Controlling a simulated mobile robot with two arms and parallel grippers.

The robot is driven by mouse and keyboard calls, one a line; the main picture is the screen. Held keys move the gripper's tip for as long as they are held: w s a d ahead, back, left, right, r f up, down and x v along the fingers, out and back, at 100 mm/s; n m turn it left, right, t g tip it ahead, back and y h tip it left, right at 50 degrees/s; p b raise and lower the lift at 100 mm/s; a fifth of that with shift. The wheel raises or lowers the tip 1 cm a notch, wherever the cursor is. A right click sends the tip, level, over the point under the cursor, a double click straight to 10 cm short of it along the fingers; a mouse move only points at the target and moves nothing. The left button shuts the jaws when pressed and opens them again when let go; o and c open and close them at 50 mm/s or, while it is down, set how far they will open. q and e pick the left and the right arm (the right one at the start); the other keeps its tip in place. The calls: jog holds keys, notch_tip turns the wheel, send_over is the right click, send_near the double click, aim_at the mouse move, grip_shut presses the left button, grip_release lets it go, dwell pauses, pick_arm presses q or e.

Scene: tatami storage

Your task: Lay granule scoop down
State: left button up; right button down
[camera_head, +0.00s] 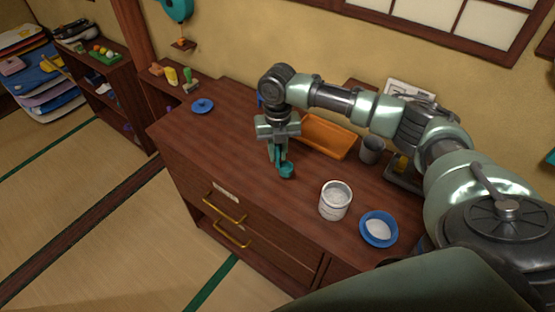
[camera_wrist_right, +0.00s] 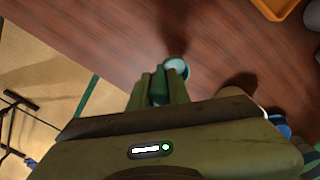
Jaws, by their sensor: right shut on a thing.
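The granule scoop is teal with a small round cup (camera_head: 287,171), and it shows over the front part of the dark wooden cabinet top (camera_head: 237,135). My right gripper (camera_head: 279,160) points down and is shut on the scoop's handle. In the right wrist view the scoop's cup (camera_wrist_right: 178,66) sticks out just beyond the fingertips (camera_wrist_right: 158,88). The fingers partly hide the handle. I cannot tell whether the scoop touches the wood. My left gripper is not in view.
An orange tray (camera_head: 316,146) lies behind the gripper, with a grey cup (camera_head: 371,152) to its right. A white tub of white granules (camera_head: 333,208) and a blue bowl (camera_head: 366,238) stand at the front right. A blue lid (camera_head: 202,106) lies at the left; wood between is clear.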

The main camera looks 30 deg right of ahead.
aim_at(278, 158)
notch_tip(278, 158, down, 4)
jog(key=shift+f+p, duration=0.1)
jog(key=shift+p, duration=0.4)
jog(key=shift+f, duration=0.15)
jog(key=shift+f, duration=0.15)
jog(key=c, duration=1.3)
grip_release()
notch_tip(278, 158, up, 11)
jog(key=b, duration=0.3)
jog(key=shift+r, duration=0.7)
